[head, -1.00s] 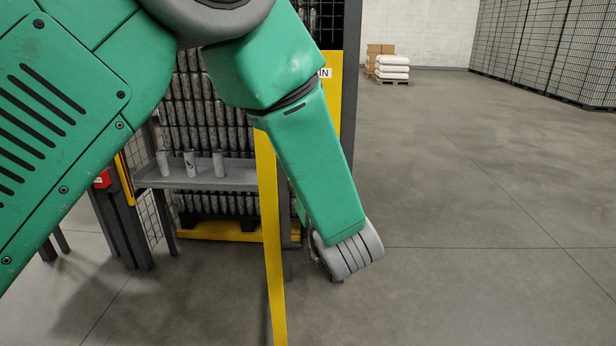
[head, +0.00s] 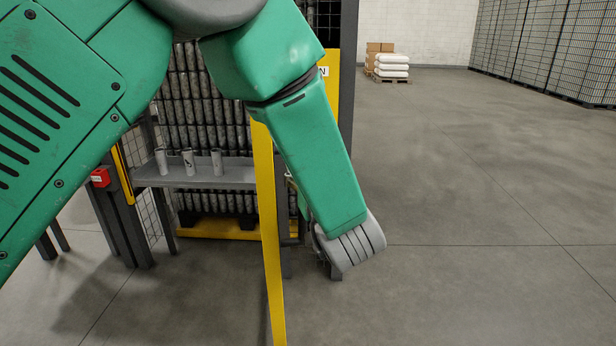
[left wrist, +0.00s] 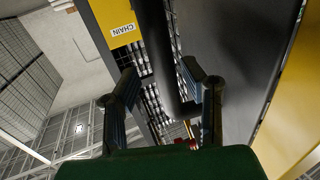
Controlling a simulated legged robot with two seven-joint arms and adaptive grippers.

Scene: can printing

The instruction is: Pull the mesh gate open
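A long yellow edge (head: 268,230) runs down the middle of the head view, apparently the gate frame seen nearly edge-on. Its mesh face cannot be made out. My left arm reaches down across it, with the grey wrist to its right. My left gripper's fingers are mostly hidden there. In the left wrist view, my left gripper (left wrist: 160,76) has its fingers spread either side of a dark bar (left wrist: 168,55), beside a dark panel (left wrist: 235,50). I cannot tell whether a finger touches the bar. My right gripper is out of view.
A grey shelf (head: 225,178) holds several cans, with stacked cans (head: 205,105) behind. A red box (head: 100,177) sits on the dark frame at left. A yellow post with a sign (head: 334,95) stands behind my arm. The floor (head: 470,200) at right is clear.

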